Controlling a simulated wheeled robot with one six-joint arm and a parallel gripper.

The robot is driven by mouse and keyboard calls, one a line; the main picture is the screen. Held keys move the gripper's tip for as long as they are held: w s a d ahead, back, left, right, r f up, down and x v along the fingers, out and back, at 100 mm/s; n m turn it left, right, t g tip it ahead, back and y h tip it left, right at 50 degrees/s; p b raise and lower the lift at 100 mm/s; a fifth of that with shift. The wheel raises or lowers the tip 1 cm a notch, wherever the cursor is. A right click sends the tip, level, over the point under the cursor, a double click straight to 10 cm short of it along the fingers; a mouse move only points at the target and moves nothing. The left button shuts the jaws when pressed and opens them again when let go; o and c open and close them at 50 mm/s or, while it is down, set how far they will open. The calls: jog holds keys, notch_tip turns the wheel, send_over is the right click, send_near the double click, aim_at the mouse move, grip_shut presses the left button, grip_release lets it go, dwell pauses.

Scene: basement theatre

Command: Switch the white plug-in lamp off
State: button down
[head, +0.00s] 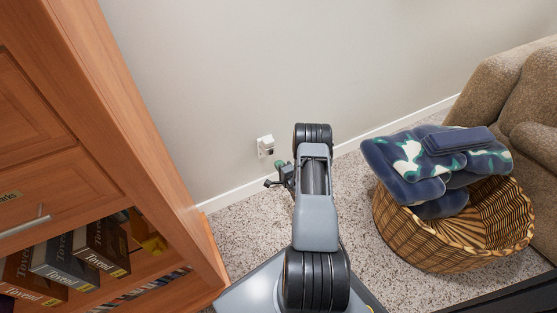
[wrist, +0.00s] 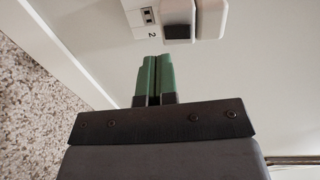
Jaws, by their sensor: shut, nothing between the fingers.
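A small white plug-in unit (head: 265,146), which looks like the lamp, sits low on the wall. In the wrist view a white housing (wrist: 177,10) with a dark rocker-like switch (wrist: 177,32) shows at the top, beside a white plate (wrist: 142,20) marked 2. My gripper (wrist: 155,58) has green fingertips, shut together and empty. The tips are just below and left of the dark switch in that view; I cannot tell if they touch anything. In the head view my gripper (head: 279,165) is close to the unit. Whether the lamp is lit is unclear.
Another white rounded piece (wrist: 212,18) is right of the switch. A wooden cabinet (head: 130,130) with books stands at left. Speckled carpet (head: 355,215) is clear between.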

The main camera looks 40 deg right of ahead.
jog(key=s+a+f+p, duration=0.1)
jog(key=s+p, duration=0.1)
jog(key=s, duration=0.7)
jog(key=shift+a+f, duration=0.15)
jog(key=shift+f, duration=0.1)
